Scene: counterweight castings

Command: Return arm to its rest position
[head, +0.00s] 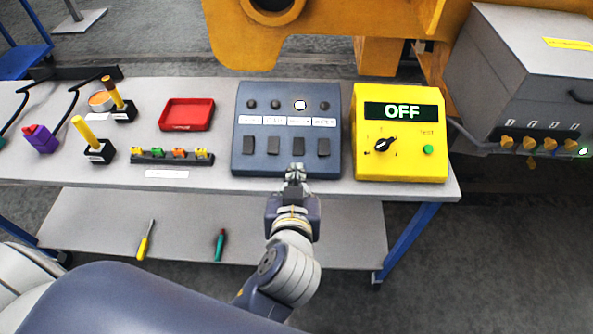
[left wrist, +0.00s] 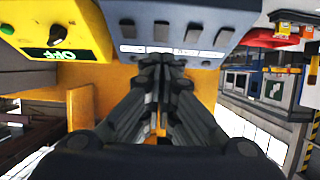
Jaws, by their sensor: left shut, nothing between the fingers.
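My left gripper (head: 295,172) is shut and empty in the head view, at the lower edge of the blue-grey switch panel (head: 264,100). Whether it touches the panel I cannot tell. The panel has a row of round lamps with the third one lit white, labels, and a row of dark rockers below. In the left wrist view the shut fingers (left wrist: 160,75) point toward the panel (left wrist: 185,15), which appears upside down there. My right gripper is in neither view.
A yellow box (head: 400,160) reading OFF, with a black knob and green button, stands right of the panel. A red tray (head: 187,114), a rack of small coloured parts (head: 172,157) and yellow-handled tools stand left. A lower shelf (head: 185,225) holds two screwdrivers. A grey cabinet (head: 525,70) is at right.

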